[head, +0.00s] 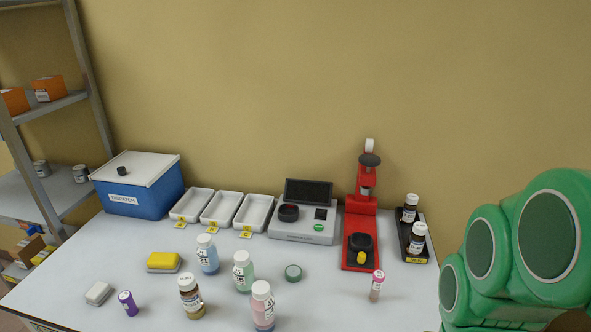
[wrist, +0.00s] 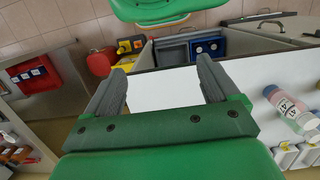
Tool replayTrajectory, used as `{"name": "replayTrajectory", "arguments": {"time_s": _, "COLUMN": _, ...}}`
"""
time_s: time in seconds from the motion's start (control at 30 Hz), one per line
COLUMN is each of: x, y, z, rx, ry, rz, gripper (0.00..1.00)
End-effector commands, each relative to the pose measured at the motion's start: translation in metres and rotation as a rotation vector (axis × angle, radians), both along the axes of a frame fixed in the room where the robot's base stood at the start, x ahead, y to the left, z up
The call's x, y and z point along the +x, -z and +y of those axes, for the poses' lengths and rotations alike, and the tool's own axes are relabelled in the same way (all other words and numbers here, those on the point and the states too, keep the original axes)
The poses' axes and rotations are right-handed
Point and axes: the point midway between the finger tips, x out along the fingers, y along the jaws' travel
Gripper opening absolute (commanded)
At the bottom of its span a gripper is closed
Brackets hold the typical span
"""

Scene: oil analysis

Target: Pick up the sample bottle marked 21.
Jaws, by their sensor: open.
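The sample bottle whose label appears to read 21 (head: 207,254) stands upright on the white table in the head view, with a white cap and blue contents. A bottle with green contents (head: 243,272) stands just to its right and nearer, its number hard to read. A bottle with pink contents (head: 263,306) stands nearer the front; it also shows at the right of the wrist view (wrist: 291,108), its label seeming to read 47. My gripper (wrist: 161,68) is open and empty in the wrist view, away from the bottles. It is outside the head view.
White trays (head: 251,213), an analyser (head: 303,228) and a red press (head: 359,250) stand behind. My green arm fills the right.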

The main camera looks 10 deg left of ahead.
Motion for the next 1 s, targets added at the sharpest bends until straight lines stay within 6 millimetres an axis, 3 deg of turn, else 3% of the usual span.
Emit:
{"name": "replayTrajectory", "arguments": {"time_s": 0.23, "x": 0.002, "y": -0.001, "z": 0.001, "rx": -0.001, "ry": -0.002, "rz": 0.0, "gripper": 0.88}}
{"name": "replayTrajectory", "arguments": {"time_s": 0.37, "x": 0.015, "y": -0.004, "z": 0.004, "rx": -0.001, "ry": -0.016, "rz": -0.001, "gripper": 0.88}}
{"name": "replayTrajectory", "arguments": {"time_s": 0.67, "x": 0.084, "y": -0.023, "z": 0.028, "rx": -0.004, "ry": -0.085, "rz": -0.023, "gripper": 0.88}}
{"name": "replayTrajectory", "arguments": {"time_s": 1.0, "x": 0.16, "y": -0.033, "z": 0.071, "rx": -0.007, "ry": -0.166, "rz": -0.045, "gripper": 0.88}}
